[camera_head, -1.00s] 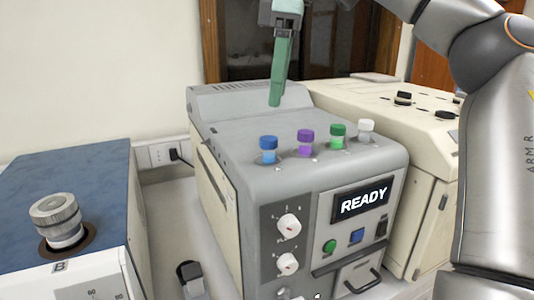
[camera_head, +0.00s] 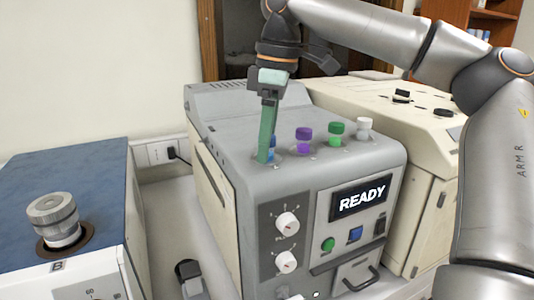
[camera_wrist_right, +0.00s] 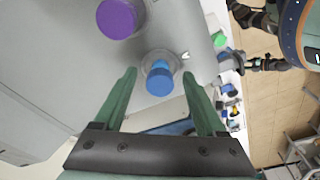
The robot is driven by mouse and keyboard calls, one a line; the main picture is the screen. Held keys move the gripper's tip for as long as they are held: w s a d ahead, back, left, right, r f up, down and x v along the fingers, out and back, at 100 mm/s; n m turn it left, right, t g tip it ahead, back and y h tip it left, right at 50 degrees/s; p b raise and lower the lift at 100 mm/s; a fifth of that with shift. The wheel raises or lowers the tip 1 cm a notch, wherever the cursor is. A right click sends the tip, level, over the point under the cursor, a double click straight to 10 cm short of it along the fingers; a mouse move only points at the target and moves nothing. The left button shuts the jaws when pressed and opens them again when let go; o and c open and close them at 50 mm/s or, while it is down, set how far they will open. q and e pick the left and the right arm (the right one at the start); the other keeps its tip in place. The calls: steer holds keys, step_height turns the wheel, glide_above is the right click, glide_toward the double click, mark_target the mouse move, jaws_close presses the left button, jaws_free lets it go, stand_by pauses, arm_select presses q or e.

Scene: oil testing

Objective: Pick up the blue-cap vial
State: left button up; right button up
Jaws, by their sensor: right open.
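The blue-cap vial (camera_head: 273,148) stands in the top of the grey machine, at the left end of a row of vials. My right gripper's green fingers partly hide it in the head view. My right gripper (camera_head: 264,156) is open, pointing down in front of the vial. In the right wrist view the blue cap (camera_wrist_right: 159,79) shows between the two fingertips of the open gripper (camera_wrist_right: 158,73), with a gap on each side. Whether the fingers reach down around the cap I cannot tell. My left gripper is not in view.
A purple-cap vial (camera_head: 303,138), a green-cap vial (camera_head: 336,131) and a white-cap vial (camera_head: 364,127) stand to the right in the same row. The grey machine (camera_head: 235,135) reads READY. A blue-topped machine (camera_head: 90,175) stands at the left, a cream one (camera_head: 430,125) at the right.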

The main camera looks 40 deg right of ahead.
jaws_close()
stand_by(0.5)
steer(key=shift+r, duration=0.1)
